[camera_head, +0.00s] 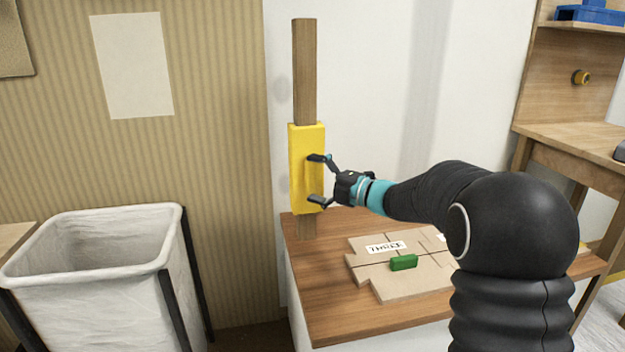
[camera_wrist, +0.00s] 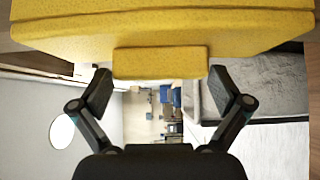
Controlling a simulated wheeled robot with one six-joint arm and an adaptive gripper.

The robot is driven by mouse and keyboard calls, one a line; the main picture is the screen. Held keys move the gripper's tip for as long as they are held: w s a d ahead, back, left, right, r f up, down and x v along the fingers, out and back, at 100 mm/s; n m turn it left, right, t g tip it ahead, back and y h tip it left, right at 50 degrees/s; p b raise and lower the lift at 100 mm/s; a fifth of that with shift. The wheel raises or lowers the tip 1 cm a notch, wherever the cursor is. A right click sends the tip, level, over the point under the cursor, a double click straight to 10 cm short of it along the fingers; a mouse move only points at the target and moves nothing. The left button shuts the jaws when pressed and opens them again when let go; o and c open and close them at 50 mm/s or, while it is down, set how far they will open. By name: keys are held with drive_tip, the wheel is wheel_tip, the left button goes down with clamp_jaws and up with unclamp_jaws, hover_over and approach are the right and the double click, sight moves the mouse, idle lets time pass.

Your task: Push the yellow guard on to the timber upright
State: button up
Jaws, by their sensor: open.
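The timber upright (camera_head: 305,70) is a brown post standing at the back left of a wooden bench top. The yellow guard (camera_head: 298,150) is upright at the post's lower half, with timber showing above and below it. I cannot tell how far it sits around the post. In the wrist view the guard (camera_wrist: 160,25) fills the top, with a raised yellow grip block (camera_wrist: 160,62) at its middle. My gripper (camera_head: 314,178) is at the guard's right side. In the wrist view its open fingers (camera_wrist: 162,92) are either side of the block, with gaps showing.
The bench top (camera_head: 345,320) holds cardboard pieces (camera_head: 410,285) and a green block (camera_head: 404,262). A white-lined bin (camera_head: 100,260) stands at the left. A wooden workstation (camera_head: 570,135) is at the right. A pale wall is behind the post.

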drive_tip(key=s+d+b, duration=0.1)
drive_tip(key=s+b, duration=0.1)
drive_tip(key=s, duration=0.4)
drive_tip(key=shift+d+b, duration=0.35)
idle(0.4)
